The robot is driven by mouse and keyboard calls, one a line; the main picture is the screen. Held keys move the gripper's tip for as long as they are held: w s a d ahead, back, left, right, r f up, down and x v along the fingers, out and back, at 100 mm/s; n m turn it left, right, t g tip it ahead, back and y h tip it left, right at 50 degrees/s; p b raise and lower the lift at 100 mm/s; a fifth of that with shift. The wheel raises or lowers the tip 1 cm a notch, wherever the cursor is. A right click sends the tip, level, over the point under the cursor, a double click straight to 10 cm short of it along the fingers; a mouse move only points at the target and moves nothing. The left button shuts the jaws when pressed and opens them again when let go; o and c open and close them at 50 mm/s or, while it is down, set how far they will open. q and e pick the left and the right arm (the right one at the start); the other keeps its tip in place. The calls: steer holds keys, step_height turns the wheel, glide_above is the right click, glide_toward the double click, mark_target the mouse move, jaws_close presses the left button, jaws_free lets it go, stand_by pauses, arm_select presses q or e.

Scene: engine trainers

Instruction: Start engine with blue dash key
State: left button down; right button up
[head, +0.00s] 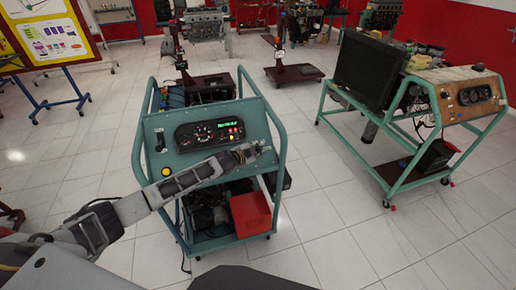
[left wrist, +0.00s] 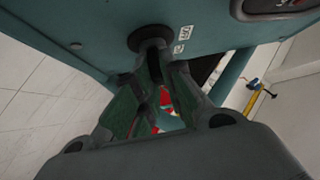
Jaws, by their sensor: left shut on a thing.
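A teal engine trainer (head: 180,165) stands on a wheeled frame in the middle of the head view. Its sloped panel carries a dark instrument cluster (head: 209,134) with a lit green display. My left gripper (head: 258,151) reaches across to the right part of the panel. In the left wrist view, its fingers (left wrist: 156,62) are shut around a small part at a round black switch (left wrist: 150,36) on the panel. The fingers mostly hide that part, so I cannot make out its blue colour or its angle. Small white labels sit beside the switch. My right gripper is not in view.
A yellow button (head: 166,172) sits low on the panel. A red box (head: 250,214) is on the trainer's lower right. Another trainer with a black screen (head: 367,72) stands at right. Free tiled floor lies between the two trainers.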

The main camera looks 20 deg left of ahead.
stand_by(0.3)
arm_select(q)
steer(key=c, duration=1.5)
jaws_free()
steer(key=shift+v, duration=6)
steer(key=shift+d, duration=0.1)
steer(key=shift+s+d, duration=0.1)
